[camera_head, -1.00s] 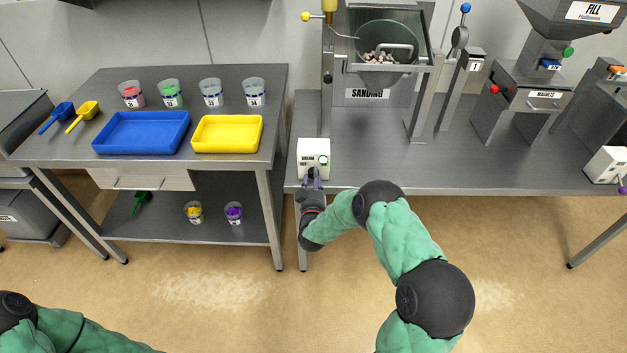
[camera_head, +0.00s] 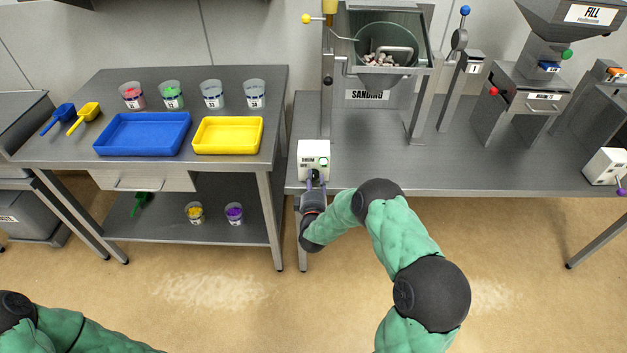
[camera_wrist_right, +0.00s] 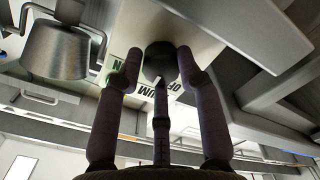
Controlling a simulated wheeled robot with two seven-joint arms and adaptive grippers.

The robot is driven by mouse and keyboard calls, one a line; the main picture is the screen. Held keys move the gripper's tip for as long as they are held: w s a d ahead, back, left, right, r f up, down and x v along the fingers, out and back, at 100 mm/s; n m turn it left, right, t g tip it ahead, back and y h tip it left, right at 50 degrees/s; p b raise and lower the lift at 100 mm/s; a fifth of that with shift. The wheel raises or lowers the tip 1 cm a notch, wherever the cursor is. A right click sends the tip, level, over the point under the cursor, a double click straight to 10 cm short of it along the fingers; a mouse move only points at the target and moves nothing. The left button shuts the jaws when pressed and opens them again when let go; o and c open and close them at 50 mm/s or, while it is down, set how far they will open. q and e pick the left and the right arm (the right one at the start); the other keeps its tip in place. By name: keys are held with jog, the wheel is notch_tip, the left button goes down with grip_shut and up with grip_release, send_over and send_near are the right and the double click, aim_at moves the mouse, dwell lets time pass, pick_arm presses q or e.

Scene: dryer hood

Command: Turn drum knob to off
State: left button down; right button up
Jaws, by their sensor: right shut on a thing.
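The white drum control box (camera_head: 314,153) stands at the front left edge of the right bench. My right gripper (camera_head: 316,179) is at the lower front of the box. In the right wrist view, the dark round drum knob (camera_wrist_right: 160,62) sits between the fingertips of my right gripper (camera_wrist_right: 159,54), which is shut on it. Part of the box lettering shows upside down behind the fingers; the knob's exact setting cannot be told. My left gripper is out of view; only part of my left arm shows.
Above the bench stands the sanding drum (camera_head: 386,45) with small pieces inside, in a metal frame. Another white box (camera_head: 607,166) with a purple knob is at the far right. A left table holds a blue tray (camera_head: 101,148), a yellow tray (camera_head: 199,149) and several cups.

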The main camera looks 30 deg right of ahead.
jog(key=n, duration=0.3)
jog(key=f+n+p, duration=0.1)
jog(key=n, duration=0.1)
jog(key=shift+s+n, duration=0.3)
jog(key=shift+r+n, duration=0.1)
jog(key=shift+n, duration=1.5)
jog(key=shift+d+r, duration=0.1)
jog(key=o, duration=0.8)
jog(key=shift+r, duration=0.1)
jog(key=o, duration=0.3)
jog(key=shift+d, duration=0.2)
jog(key=shift+o, duration=0.2)
jog(key=shift+r, duration=0.1)
jog(key=shift+w+a, duration=0.1)
jog(key=shift+a, duration=0.1)
